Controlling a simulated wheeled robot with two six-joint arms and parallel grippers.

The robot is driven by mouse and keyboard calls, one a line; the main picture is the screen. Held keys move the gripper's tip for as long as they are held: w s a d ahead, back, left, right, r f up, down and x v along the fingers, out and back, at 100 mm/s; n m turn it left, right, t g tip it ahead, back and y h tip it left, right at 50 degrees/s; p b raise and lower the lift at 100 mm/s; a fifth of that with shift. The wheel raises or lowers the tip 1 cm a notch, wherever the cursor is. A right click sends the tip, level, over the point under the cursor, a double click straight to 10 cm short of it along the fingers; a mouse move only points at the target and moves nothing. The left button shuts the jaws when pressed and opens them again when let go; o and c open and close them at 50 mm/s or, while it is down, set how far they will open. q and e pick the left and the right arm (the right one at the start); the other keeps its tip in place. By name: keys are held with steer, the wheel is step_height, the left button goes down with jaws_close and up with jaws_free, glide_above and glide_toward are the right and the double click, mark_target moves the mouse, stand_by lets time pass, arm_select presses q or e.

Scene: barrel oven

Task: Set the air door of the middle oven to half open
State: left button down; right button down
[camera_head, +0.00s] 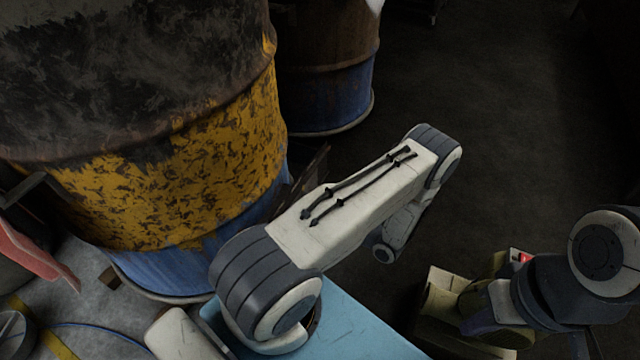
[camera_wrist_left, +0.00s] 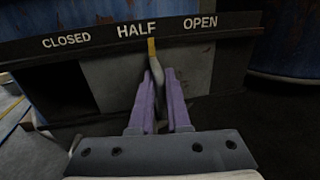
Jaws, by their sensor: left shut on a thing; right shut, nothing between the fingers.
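In the left wrist view, a dark label strip (camera_wrist_left: 90,40) reads CLOSED, HALF and OPEN from left to right. Below it is the grey air door plate (camera_wrist_left: 105,80), with a dark gap (camera_wrist_left: 60,95) to its left. A yellow pointer (camera_wrist_left: 151,48) stands under the right end of the word HALF. My left gripper (camera_wrist_left: 158,74) is shut on the grey door handle (camera_wrist_left: 155,66) below the pointer. In the head view my left arm hides that gripper. My right gripper (camera_head: 480,327) is shut and empty at the lower right.
A large black, yellow and blue barrel (camera_head: 170,170) fills the left of the head view. Another barrel (camera_head: 325,80) stands behind it. A pink-red object (camera_head: 35,255) is at the left edge. Dark floor (camera_head: 520,130) lies clear on the right.

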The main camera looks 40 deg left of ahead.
arm_select(q)
steer(key=shift+s+d+r, duration=0.25)
steer(key=shift+s, duration=0.2)
steer(key=shift+s+f, duration=0.1)
arm_select(e)
steer(key=shift+s+d+r, duration=0.25)
steer(key=shift+s, duration=0.05)
arm_select(q)
steer(key=c, duration=0.9)
jaws_free()
steer(key=shift+s, duration=0.15)
steer(key=d+p, duration=0.3)
steer(key=d, duration=0.4)
steer(key=shift+d, duration=0.15)
arm_select(e)
step_height(320, 180, up, 3)
steer(key=shift+f, duration=0.1)
